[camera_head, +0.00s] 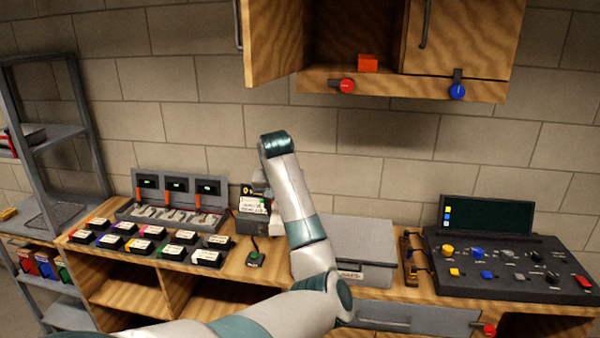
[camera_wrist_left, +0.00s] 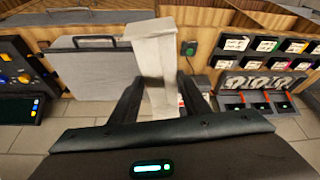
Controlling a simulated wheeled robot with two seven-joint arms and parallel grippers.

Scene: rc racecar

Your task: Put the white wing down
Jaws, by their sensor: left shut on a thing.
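In the left wrist view the white wing (camera_wrist_left: 153,55) is a pale, elongated piece between the two dark fingers of my left gripper (camera_wrist_left: 161,88). The gripper is shut on it, and the wing's lower part shows between the fingers. In the head view my left arm reaches up over the middle of the wooden bench (camera_head: 228,262). The arm's own links mostly hide the gripper there, and I cannot make out the wing. My right gripper is in neither view.
A grey case (camera_head: 365,245) lies on the bench right of my arm, with a control console (camera_head: 515,268) further right. Labelled black boxes (camera_head: 140,240) and a charger rack (camera_head: 175,205) stand left. An open wooden cabinet (camera_head: 345,45) hangs above.

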